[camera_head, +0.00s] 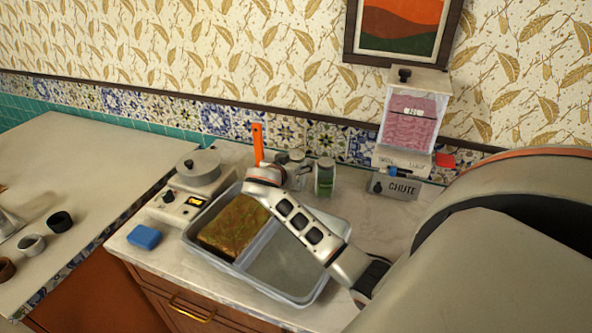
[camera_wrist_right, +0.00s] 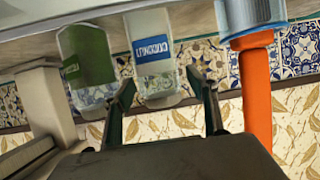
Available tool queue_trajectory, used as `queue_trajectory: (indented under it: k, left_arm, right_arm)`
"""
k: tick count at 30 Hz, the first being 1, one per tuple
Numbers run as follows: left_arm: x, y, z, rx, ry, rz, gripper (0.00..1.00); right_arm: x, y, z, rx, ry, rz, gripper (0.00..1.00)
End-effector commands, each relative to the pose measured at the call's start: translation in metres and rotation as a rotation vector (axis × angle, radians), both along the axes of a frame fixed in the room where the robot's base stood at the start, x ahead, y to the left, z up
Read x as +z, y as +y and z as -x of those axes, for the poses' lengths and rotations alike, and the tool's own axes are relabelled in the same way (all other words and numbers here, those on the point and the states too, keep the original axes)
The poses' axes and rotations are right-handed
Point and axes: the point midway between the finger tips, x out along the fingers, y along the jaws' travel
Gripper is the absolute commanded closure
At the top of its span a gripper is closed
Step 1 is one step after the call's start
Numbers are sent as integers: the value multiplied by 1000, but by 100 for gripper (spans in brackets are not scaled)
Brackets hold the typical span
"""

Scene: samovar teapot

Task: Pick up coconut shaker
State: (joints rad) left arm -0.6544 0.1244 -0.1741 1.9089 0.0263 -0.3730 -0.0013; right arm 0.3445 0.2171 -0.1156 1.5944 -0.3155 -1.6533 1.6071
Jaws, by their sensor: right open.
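The coconut shaker (camera_wrist_right: 153,62) is a clear container with pale contents and a blue-and-white label reading coconut. It hangs upside down in the right wrist view, which is inverted. In the head view it stands at the back of the counter (camera_head: 297,157), partly hidden by my right gripper (camera_head: 285,172). My right gripper is open, and in the wrist view its two fingers (camera_wrist_right: 163,88) appear on either side of the shaker's lower pictured end. I cannot tell whether they touch it. My left gripper is not in view.
A green shaker (camera_head: 324,180) stands close to the right, and an orange handle (camera_head: 257,142) rises to the left. A tray (camera_head: 318,296) with a brown block (camera_head: 232,226) lies in front. A pot on a scale-like device (camera_head: 183,204) and a chute dispenser (camera_head: 398,187) flank them.

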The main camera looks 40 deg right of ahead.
Motion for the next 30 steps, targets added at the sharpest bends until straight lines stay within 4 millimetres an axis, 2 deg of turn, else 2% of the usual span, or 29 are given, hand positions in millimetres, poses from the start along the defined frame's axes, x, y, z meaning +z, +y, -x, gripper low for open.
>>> queue_trajectory:
  k: [9,12,15,25,30]
  left_arm:
    - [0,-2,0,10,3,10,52]
    - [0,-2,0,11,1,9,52]
    - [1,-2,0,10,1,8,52]
    - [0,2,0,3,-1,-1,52]
    - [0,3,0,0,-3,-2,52]
  right_arm:
    - [-3,-5,-2,0,0,-1,42]
    - [-3,-5,-2,0,0,-1,68]
    - [-3,-5,-2,-1,1,-1,90]
    - [0,-5,-2,-1,-2,-1,90]
    - [10,-4,-3,-1,-4,-1,90]
